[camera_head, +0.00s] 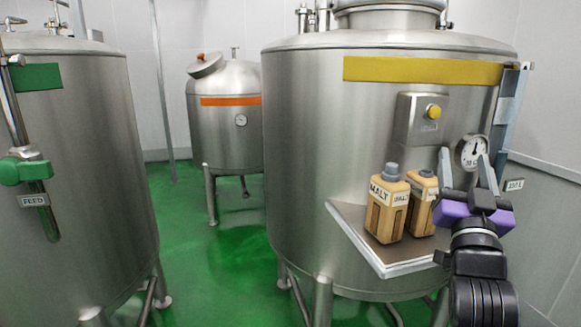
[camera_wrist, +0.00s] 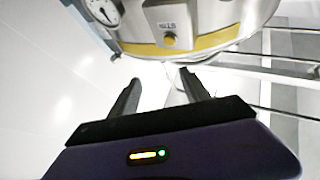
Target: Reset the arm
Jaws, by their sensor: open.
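My gripper (camera_head: 466,166) is at the right in the head view, in front of the large steel tank with the yellow band. Its two fingers are spread apart and point up, with nothing between them. In the wrist view my gripper (camera_wrist: 160,92) also shows open and empty, with the tank's yellow band (camera_wrist: 215,38) beyond the fingertips. No other object is named by the task.
Two tan MALT bottles (camera_head: 387,208) stand on a small shelf (camera_head: 400,266) on the yellow-band tank (camera_head: 310,150), just left of my gripper. A gauge (camera_head: 472,152) and button box (camera_head: 424,118) are close by. An orange-band tank (camera_head: 222,130) stands behind; a green-band tank (camera_head: 75,130) is left.

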